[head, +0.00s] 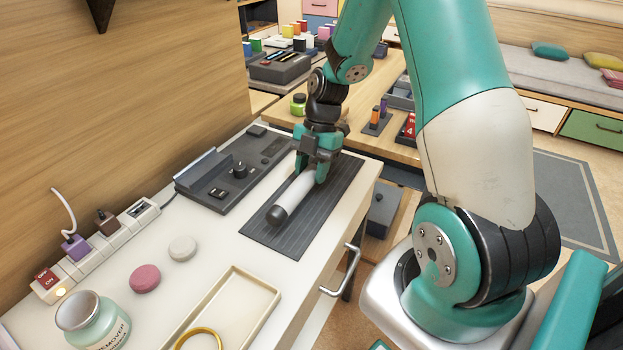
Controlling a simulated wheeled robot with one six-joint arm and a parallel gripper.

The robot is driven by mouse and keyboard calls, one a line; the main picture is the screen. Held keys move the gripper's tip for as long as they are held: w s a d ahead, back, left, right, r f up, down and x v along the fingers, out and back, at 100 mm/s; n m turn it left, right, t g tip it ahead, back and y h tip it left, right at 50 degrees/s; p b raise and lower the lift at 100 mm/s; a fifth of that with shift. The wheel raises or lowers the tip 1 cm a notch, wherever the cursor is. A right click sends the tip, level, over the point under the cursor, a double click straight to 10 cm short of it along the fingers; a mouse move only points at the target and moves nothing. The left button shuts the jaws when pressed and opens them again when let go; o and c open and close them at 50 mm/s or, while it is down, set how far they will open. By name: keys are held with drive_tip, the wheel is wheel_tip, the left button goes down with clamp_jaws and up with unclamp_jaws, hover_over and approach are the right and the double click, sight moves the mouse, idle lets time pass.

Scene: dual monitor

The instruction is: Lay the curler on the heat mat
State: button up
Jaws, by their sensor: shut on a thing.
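The curler (297,190) is a white cylinder with a dark rounded end cap. It lies lengthwise over the dark grey ribbed heat mat (268,236), with its capped end toward the front left. Whether it touches the mat or is held just above it, I cannot tell. My gripper (318,172) is shut on the far part of the curler, with its teal fingers pointing down. The curler's far end is hidden behind the gripper. The mat lies flat on the white counter near its right edge.
Left of the mat is a dark tray (222,186) with small items. In front are a cream tray (238,306) with a gold ring (199,340), a pink disc (145,278), a white disc (182,248), a remover jar (92,320) and a power strip (98,252). A wooden wall bounds the left.

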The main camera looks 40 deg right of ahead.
drive_tip(key=shift+f, duration=1.25)
drive_tip(key=o, duration=1.1)
